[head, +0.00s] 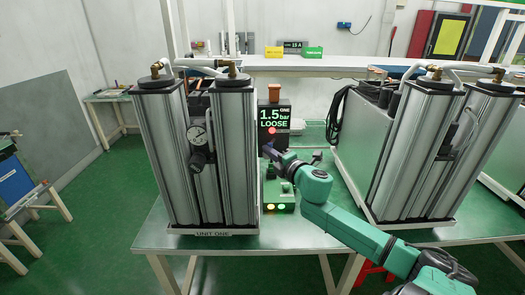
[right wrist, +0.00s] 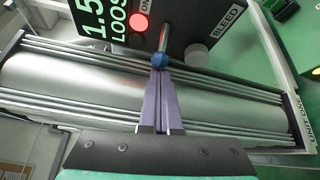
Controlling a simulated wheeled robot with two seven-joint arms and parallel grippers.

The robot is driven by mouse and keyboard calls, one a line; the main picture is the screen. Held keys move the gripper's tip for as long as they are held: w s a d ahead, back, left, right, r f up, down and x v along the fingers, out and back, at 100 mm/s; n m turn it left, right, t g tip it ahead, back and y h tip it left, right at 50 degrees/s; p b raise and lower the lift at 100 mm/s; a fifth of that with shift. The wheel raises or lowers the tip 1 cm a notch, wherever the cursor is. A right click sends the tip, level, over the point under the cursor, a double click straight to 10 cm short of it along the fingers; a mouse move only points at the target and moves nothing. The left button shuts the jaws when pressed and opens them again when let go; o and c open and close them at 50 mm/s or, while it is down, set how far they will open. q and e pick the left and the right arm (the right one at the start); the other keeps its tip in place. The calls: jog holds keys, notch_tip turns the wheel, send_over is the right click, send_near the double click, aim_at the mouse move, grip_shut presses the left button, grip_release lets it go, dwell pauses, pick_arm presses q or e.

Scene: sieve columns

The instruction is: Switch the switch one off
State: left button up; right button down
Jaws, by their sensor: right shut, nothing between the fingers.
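The dark panel of unit one (head: 273,113) stands between the sieve columns and reads "1.5 bar LOOSE" in green. In the right wrist view the panel (right wrist: 178,18) shows a lit red lamp (right wrist: 138,24) beside an "ON" label. The switch (right wrist: 160,58) is a metal lever with a blue tip, sticking out of the panel near the lamp. My right gripper (head: 270,152) is shut and empty in front of the panel. In the right wrist view its fingertips (right wrist: 160,72) are at the blue tip; whether they touch cannot be told. My left gripper is out of view.
A pair of silver columns (head: 235,155) marked "UNIT ONE" stands left of my right arm, with a gauge (head: 198,135) on it. Another column unit (head: 400,150) stands to the right. A round button (right wrist: 197,53) sits by the "BLEED" label. Lit lamps (head: 275,207) show low between the units.

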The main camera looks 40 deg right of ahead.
jog(key=shift+s+d, duration=0.15)
jog(key=shift+d, duration=0.05)
jog(key=shift+s+d+n+g+y+b, duration=0.25)
jog(key=shift+d+n+y+b, duration=0.25)
jog(key=shift+n+y, duration=0.65)
jog(key=shift+s+d+n+g+y+b, duration=0.25)
jog(key=shift+n+y+b, duration=0.45)
jog(key=shift+y, duration=0.9)
jog(key=shift+s+d+n+g+y+b, duration=0.1)
jog(key=shift+s+d+n+y+b, duration=0.3)
jog(key=shift+n+y, duration=0.8)
jog(key=shift+d+y+b, duration=0.15)
jog(key=shift+y+b, duration=0.2)
jog(key=shift+y, duration=0.2)
jog(key=shift+d+b, duration=0.25)
jog(key=shift+b, duration=0.1)
jog(key=shift+s, duration=0.1)
